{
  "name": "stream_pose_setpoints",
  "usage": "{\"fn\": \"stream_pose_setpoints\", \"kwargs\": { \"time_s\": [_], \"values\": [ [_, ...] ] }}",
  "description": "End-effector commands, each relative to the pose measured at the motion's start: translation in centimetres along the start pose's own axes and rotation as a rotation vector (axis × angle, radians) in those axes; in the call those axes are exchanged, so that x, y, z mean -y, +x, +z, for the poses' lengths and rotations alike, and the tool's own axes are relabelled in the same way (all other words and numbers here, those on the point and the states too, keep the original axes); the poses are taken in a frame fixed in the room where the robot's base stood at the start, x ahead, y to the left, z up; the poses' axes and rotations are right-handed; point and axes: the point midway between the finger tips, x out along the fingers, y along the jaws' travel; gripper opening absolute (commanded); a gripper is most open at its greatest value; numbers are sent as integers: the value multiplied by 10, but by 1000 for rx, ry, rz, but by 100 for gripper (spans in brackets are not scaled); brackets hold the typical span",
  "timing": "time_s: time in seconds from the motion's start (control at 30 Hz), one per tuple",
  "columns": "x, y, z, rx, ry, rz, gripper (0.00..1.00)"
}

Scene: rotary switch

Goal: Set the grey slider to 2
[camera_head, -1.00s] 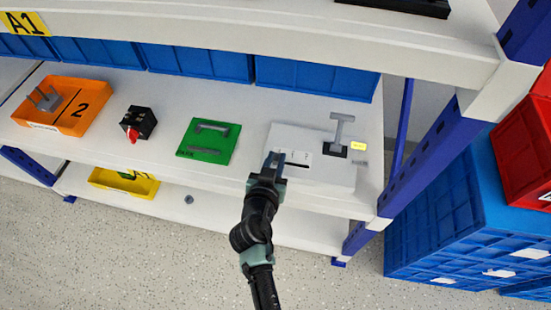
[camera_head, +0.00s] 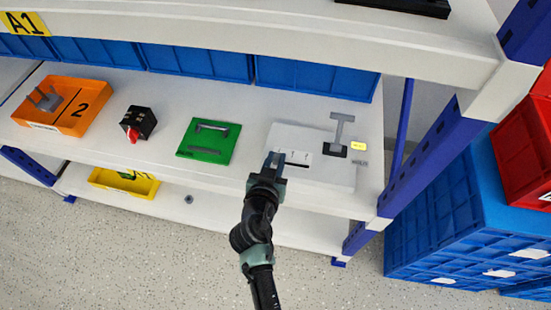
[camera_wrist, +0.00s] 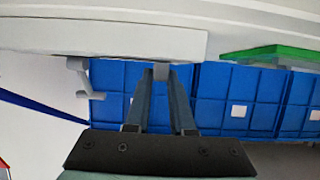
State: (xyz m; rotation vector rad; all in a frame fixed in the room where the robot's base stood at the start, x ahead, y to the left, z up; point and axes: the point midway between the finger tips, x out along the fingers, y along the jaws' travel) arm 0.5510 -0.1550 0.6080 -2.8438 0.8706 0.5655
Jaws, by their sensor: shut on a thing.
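The white panel (camera_head: 325,175) with the slot and printed marks lies on the shelf in the head view. My gripper (camera_head: 273,160) is at the panel's left part, by the left end of the slot. In the wrist view the panel (camera_wrist: 110,45) spans the top, and my gripper (camera_wrist: 161,74) is shut on the grey slider (camera_wrist: 161,70), a small grey knob at the panel's edge. In the head view the fingers hide the slider. The marks are too small to read surely.
A grey T-shaped lever (camera_head: 340,130) stands at the panel's right. A green plate with a handle (camera_head: 209,141), a black box with a red knob (camera_head: 138,123) and an orange tray (camera_head: 62,104) sit to the left. Blue bins (camera_head: 310,77) line the back.

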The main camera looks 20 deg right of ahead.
Motion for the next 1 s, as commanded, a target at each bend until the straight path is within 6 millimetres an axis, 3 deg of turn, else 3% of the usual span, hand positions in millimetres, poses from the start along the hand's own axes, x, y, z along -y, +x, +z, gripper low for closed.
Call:
{"fn": "stream_pose_setpoints", "kwargs": {
  "time_s": [0.1,0.33,0.6,0.63,0.8,1.0],
  "values": [
    [-4,0,0,3,1,1,0],
    [-34,-1,1,4,1,1,0],
    [-35,0,2,3,0,1,0],
    [-35,0,1,3,0,1,23],
    [-35,0,1,2,0,0,52],
    [-35,0,0,1,0,0,52]
  ]
}}
